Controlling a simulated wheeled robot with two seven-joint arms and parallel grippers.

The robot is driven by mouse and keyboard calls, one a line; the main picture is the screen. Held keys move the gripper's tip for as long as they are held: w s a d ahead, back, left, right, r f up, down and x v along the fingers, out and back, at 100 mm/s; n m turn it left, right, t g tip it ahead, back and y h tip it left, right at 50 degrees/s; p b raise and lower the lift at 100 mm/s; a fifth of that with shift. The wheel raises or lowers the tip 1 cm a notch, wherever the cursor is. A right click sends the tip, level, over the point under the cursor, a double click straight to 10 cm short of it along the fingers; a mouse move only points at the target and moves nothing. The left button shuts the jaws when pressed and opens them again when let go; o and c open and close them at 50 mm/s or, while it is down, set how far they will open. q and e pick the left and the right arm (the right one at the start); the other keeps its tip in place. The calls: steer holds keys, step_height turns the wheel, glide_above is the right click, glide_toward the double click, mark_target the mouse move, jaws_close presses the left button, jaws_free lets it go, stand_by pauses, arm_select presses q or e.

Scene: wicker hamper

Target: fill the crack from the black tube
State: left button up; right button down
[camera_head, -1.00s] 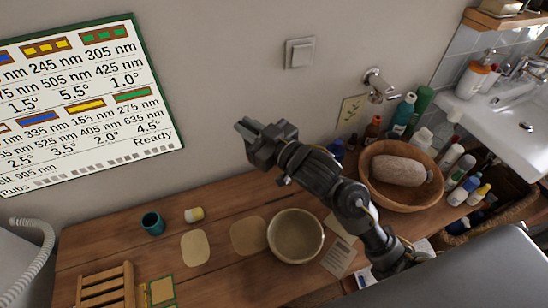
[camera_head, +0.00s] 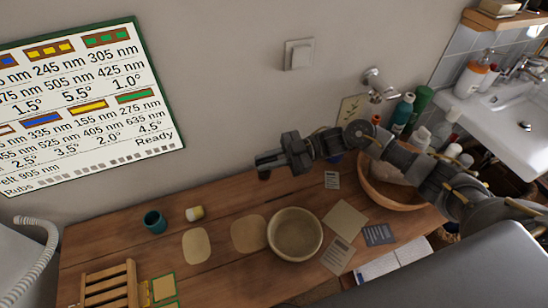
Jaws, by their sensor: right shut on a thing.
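My right gripper (camera_head: 268,160) reaches in from the right and hangs above the back edge of the table, in front of the wall. It is shut on a small dark thing (camera_head: 264,175), of which only a little shows below the fingers. I cannot tell whether this is the black tube. I see no crack that I can make out on the wall or the table. My left gripper is not in view.
The wooden table (camera_head: 215,277) bears a beige bowl (camera_head: 295,234), teal cup (camera_head: 154,222), yellow-white jar (camera_head: 194,213), wooden rack (camera_head: 109,284) and several cards. A wooden bowl (camera_head: 400,198) and bottles stand at right. A chart (camera_head: 85,100) and switch (camera_head: 299,54) are on the wall.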

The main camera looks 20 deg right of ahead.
steer(key=shift+d+n+g, duration=0.3)
steer(key=shift+d, duration=0.65)
